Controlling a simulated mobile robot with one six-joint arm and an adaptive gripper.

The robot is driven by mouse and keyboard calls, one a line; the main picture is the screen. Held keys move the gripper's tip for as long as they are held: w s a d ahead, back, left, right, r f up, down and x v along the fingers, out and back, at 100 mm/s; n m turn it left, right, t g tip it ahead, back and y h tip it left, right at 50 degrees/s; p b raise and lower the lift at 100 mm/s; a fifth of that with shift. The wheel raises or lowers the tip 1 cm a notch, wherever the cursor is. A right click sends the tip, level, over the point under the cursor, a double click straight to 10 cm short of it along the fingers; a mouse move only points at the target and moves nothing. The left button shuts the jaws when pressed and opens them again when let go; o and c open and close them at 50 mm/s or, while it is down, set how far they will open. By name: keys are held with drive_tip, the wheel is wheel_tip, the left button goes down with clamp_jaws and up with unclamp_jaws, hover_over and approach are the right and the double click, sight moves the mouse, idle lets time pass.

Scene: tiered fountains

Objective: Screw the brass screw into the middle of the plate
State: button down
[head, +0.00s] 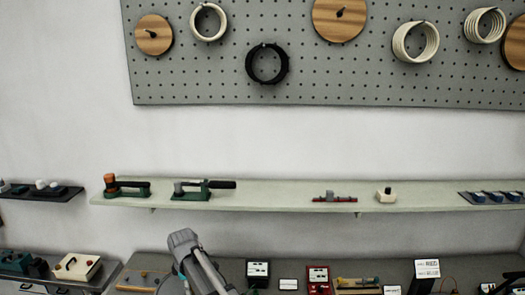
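I cannot make out the brass screw or the plate in the head view. A grey jointed part, which looks like my own arm, rises from the bottom edge left of centre and covers a piece of the bench. My gripper does not show. A brownish flat board (133,281) with small things on it lies on the bench left of my arm, too small to tell what it is.
A pale shelf (270,195) carries green-based tools (192,190), a red item (335,197) and a cream block (386,195). The grey bench (232,268) below holds a red meter (318,278) and a black meter (258,272). A pegboard (200,85) with coils hangs above.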

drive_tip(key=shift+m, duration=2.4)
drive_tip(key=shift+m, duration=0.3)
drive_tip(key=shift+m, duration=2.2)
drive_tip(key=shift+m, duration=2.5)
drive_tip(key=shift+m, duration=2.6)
